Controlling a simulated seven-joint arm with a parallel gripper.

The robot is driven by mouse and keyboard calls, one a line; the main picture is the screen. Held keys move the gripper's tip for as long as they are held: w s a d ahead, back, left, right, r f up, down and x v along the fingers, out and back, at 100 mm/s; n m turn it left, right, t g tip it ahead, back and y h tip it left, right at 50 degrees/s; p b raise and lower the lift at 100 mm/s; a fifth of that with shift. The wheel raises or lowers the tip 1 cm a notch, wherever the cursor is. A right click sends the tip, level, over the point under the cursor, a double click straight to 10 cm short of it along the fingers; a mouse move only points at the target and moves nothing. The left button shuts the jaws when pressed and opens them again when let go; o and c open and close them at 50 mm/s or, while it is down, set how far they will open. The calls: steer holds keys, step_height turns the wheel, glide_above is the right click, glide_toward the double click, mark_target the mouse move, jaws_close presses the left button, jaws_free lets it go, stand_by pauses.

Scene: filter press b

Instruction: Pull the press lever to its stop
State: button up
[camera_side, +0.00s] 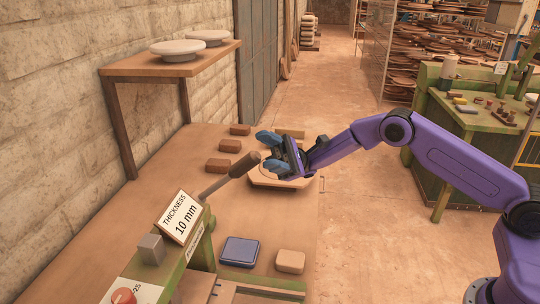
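The press lever is a grey rod with a dark brown handle (244,164). It slants up and to the right from the green press (203,245) at the lower left. My gripper (264,151), with blue fingers, is at the handle's far end. The fingers are spread apart, one above and one below the handle's tip in the picture. I cannot tell whether they touch the handle or whether the tip lies between them in depth. The lever's pivot is partly hidden behind the sign reading "THICKNESS 10 mm" (180,217).
A pale round piece (265,184) lies on the table under my gripper. Brown blocks (218,166) lie behind the lever. A blue pad (240,251) and a tan block (290,261) lie in front. A shelf (165,66) with plates stands at the left wall. A red knob (123,296) is lower left.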

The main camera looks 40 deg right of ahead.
steer(key=shift+o, duration=0.2)
stand_by(0.3)
steer(key=m+t+h, duration=0.4)
steer(key=t+h, duration=0.1)
steer(key=h, duration=0.1)
glide_toward(239, 167)
steer(key=a, duration=0.3)
steer(key=s+a, duration=0.1)
steer(key=a, duration=0.6)
steer(key=shift+s+r, duration=0.25)
steer(key=shift+s, duration=0.1)
stand_by(0.4)
jaws_close()
